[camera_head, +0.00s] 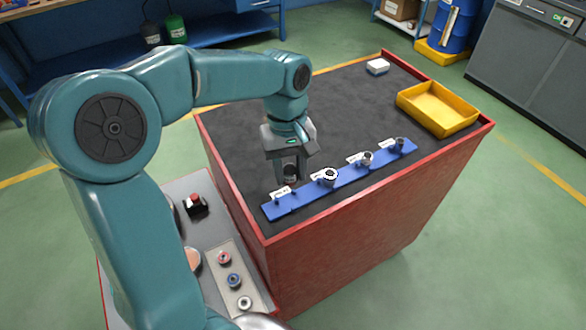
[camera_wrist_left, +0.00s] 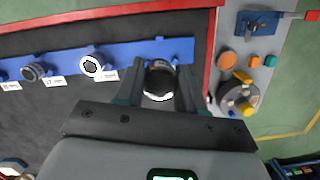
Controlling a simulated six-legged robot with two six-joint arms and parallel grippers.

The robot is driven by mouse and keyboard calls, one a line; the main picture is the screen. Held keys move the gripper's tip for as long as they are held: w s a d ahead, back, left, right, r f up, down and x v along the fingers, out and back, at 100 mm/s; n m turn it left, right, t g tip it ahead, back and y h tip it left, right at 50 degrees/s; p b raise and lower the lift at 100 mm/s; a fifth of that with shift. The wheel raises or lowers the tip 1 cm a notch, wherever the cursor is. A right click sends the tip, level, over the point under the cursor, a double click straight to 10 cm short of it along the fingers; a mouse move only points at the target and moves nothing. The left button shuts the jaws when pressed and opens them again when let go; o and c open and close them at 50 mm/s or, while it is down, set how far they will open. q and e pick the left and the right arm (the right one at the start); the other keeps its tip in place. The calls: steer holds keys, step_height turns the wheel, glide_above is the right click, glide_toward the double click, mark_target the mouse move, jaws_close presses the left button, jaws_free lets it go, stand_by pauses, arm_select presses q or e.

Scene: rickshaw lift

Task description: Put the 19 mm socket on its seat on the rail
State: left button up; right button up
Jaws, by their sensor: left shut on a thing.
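My left gripper (camera_head: 290,172) is shut on a dark socket, taken to be the 19 mm socket (camera_head: 291,174), and points down at the near-left end of the blue rail (camera_head: 345,185). In the left wrist view the socket (camera_wrist_left: 159,82) sits between the two fingertips (camera_wrist_left: 158,88), with a bright ring at its lower edge. It is beside or just over the rail's edge; its exact height is unclear. The rail end (camera_wrist_left: 180,50) there carries no other socket. Its seat is partly hidden by the gripper and socket. My right gripper is not in view.
Several other sockets stand along the rail, the nearest (camera_head: 329,177) close to my gripper, with white labels beside them. The dark bench top (camera_head: 240,120) behind the rail is mostly clear.

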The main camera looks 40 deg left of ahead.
arm_select(q)
steer(key=shift+s+a+f+b, duration=0.15)
steer(key=shift+s+f+b, duration=0.15)
steer(key=shift+f+b, duration=0.15)
step_height(320, 180, down, 4)
steer(key=b, duration=0.3)
steer(key=shift+w+r, duration=0.15)
steer(key=shift+r, duration=0.05)
steer(key=shift+f+b, duration=0.45)
steer(key=shift+f, duration=0.25)
steer(key=shift+p, duration=0.3)
stand_by(0.3)
steer(key=shift+f+b, duration=0.4)
steer(key=shift+f, duration=0.25)
stand_by(0.7)
